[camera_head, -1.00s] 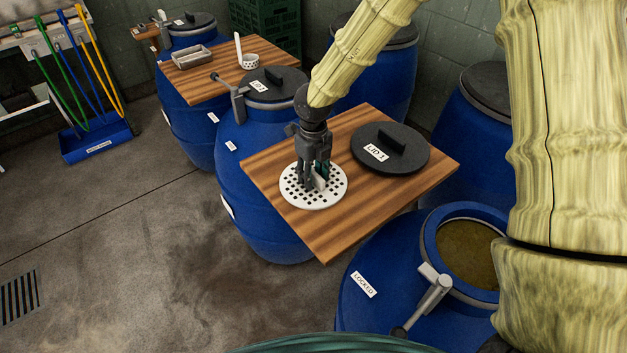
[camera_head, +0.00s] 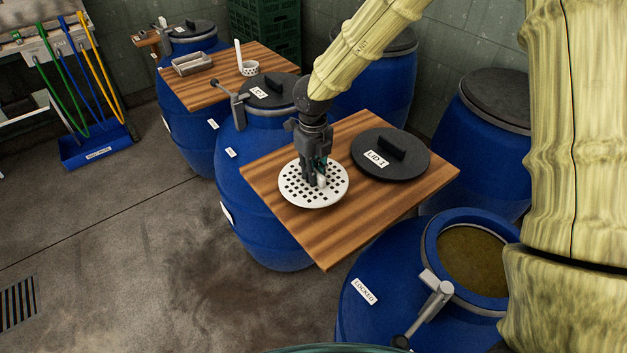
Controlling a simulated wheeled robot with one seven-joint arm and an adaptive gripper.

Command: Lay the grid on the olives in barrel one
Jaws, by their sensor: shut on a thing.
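The grid, a round white plate with square holes (camera_head: 295,190), lies flat on or just above the wooden board (camera_head: 330,235); I cannot tell if it is lifted. My gripper (camera_head: 318,183) points down over its middle and is shut on the upright piece at its centre, which the fingers mostly hide. Barrel one appears to be the open blue barrel (camera_head: 385,285) at lower right. Its round mouth shows a dull olive-brown surface (camera_head: 468,258); single olives cannot be made out. A black lid marked LID 1 (camera_head: 372,166) lies on the board, right of the grid.
A grey clamp lever (camera_head: 436,300) stands at the open barrel's rim, near a LOCKED label (camera_head: 364,291). A closed barrel with a black lid (camera_head: 268,92) stands behind the board. Another board (camera_head: 210,90) carries a grey tray (camera_head: 193,64) and a white perforated ladle (camera_head: 247,66).

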